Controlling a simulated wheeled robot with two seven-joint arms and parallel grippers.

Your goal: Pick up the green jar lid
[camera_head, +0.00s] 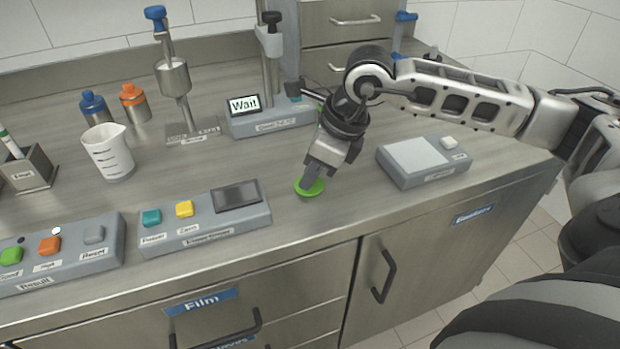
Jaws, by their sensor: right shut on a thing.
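The green jar lid (301,191) is a small round disc at the front middle of the steel counter. My right gripper (312,180) points down on it, with its fingers shut on the lid. The fingers cover part of the lid. I cannot tell whether the lid touches the counter or is slightly above it. My left gripper is not in view.
A grey box with a display and buttons (205,222) stands left of the lid, a scale-like device (424,160) to the right. A device showing "Wait" (244,104) stands behind. A white beaker (107,152) and two bottles (134,102) are at left.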

